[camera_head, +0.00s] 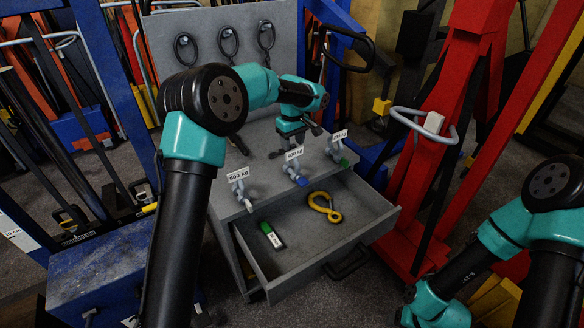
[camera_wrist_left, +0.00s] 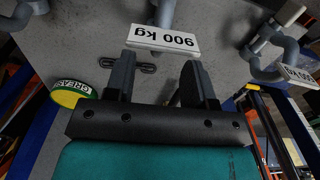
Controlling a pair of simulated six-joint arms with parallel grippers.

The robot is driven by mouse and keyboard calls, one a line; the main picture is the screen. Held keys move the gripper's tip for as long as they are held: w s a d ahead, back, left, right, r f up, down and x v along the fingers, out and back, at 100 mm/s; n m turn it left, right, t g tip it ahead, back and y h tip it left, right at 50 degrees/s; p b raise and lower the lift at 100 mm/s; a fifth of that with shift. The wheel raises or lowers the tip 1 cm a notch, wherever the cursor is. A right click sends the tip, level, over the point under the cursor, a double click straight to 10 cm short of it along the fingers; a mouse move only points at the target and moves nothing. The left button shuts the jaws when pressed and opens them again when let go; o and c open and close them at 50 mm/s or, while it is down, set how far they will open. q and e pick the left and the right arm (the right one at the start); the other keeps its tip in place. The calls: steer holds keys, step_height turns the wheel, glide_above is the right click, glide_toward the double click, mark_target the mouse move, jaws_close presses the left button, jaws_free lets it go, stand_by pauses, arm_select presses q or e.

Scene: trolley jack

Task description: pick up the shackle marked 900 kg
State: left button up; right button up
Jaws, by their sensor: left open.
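The shackle marked 900 kg is the middle of three grey shackles on the grey cabinet top. Its white tag (camera_head: 294,153) and blue pin end (camera_head: 302,182) show in the head view. In the left wrist view the 900 kg tag (camera_wrist_left: 163,40) reads upside down, with part of the grey shackle (camera_wrist_left: 164,12) behind it. My left gripper (camera_head: 292,138) is above and behind this shackle. Its open fingers (camera_wrist_left: 160,82) point toward the tag, with nothing held between them. Whether they touch the tag is unclear. My right gripper's fingers are not visible.
A shackle tagged 500 kg (camera_head: 238,176) stands to the left and another tagged shackle (camera_head: 339,136) to the right. Below, an open drawer (camera_head: 375,220) holds a yellow hook (camera_head: 322,207) and a green item (camera_head: 267,230). A grease tin (camera_wrist_left: 70,92) stands near the left finger.

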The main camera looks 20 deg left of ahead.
mark_target(292, 155)
arm_select(q)
steer(key=shift+f, duration=0.5)
steer(key=shift+a+f, duration=0.1)
steer(key=shift+f, duration=2.5)
jaws_close()
steer(key=shift+r, duration=0.1)
